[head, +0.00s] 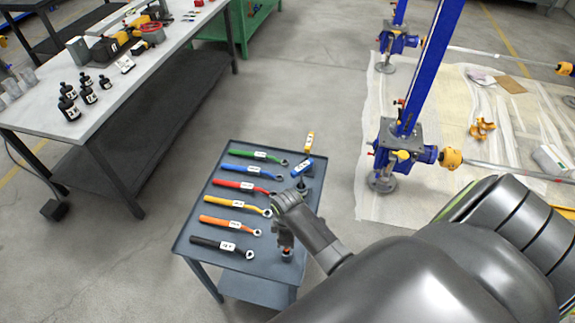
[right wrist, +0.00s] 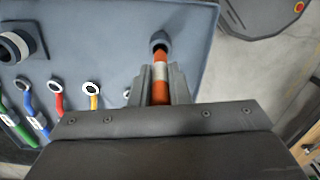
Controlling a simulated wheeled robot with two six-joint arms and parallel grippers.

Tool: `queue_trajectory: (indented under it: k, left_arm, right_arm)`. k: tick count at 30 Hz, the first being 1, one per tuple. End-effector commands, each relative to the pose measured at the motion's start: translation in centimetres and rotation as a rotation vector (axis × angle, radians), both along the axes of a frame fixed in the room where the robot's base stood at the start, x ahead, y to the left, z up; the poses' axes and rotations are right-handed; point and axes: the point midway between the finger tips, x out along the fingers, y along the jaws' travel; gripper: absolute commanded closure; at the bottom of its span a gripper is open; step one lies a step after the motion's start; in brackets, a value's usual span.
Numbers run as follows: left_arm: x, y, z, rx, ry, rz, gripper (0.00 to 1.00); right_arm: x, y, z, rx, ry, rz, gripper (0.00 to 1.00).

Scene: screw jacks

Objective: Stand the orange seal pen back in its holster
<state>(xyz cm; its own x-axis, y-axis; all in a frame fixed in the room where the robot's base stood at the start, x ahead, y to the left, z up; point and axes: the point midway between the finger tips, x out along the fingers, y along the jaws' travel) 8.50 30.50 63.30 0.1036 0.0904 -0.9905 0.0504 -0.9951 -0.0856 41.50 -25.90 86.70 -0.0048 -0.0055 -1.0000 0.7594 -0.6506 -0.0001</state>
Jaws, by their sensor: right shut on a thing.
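The orange seal pen (right wrist: 161,88), with a white band, is between the fingers of my right gripper (right wrist: 160,88) in the right wrist view. The gripper is shut on it. The pen's far end meets a dark round cup (right wrist: 159,40) on the tray, which looks like the holster. I cannot tell whether the tip is inside it or just above it. In the head view my right gripper (head: 285,237) is over the right side of the tool cart, with a bit of orange (head: 287,251) below it. My left gripper is not in view.
The cart's grey top (head: 200,232) holds several coloured wrenches (head: 230,223) left of the gripper. A blue labelled item (head: 303,167) and a yellow one (head: 309,141) are at its far right corner. A workbench (head: 120,85) is at left, blue jacks (head: 402,140) at right.

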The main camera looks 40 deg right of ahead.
Motion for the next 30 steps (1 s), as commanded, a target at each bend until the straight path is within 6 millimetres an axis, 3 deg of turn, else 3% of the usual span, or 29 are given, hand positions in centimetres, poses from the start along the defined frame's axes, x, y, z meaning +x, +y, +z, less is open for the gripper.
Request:
queue_trajectory:
  k: [30]
  left_arm:
    - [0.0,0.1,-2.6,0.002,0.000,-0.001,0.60]
  right_arm:
    - [0.0,0.0,-4.2,0.000,0.000,0.000,1.00]
